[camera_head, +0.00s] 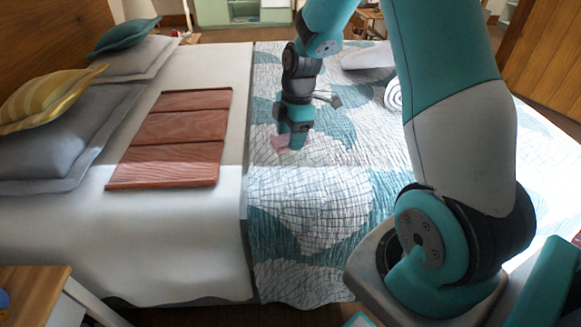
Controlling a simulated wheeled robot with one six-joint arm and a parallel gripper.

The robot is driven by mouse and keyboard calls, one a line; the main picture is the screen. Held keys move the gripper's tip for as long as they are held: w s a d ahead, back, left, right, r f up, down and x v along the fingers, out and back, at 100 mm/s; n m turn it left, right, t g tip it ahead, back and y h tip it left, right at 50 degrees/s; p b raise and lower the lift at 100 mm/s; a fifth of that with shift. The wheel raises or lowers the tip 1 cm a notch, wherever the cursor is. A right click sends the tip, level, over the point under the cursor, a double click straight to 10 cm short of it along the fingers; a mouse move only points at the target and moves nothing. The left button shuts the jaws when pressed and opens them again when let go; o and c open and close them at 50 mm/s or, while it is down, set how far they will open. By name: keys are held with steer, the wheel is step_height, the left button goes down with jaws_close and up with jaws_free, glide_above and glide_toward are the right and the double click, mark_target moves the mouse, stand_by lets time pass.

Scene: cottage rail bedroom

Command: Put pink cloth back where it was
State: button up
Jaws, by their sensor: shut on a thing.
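The pink cloth (280,144) shows as a small pink patch at the tip of my gripper (292,140), over the patterned quilt of the bed. My gripper points down and is shut on the cloth. Part of the cloth is hidden behind the gripper. I cannot tell whether the cloth touches the quilt.
The bed has a white sheet (185,240) at left and a teal-and-white quilt (310,210) at right. A reddish slatted panel (175,140) lies left of my gripper. A rolled white towel (394,97) lies beyond my arm. Pillows (70,130) line the headboard. A wooden table (35,290) stands front left.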

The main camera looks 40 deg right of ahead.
mark_target(289, 173)
step_height(289, 173, down, 10)
steer(key=shift+r+b, duration=0.25)
steer(key=shift+b, duration=0.25)
steer(key=shift+f, duration=0.15)
steer(key=o, duration=0.8)
steer(key=shift+o, duration=0.2)
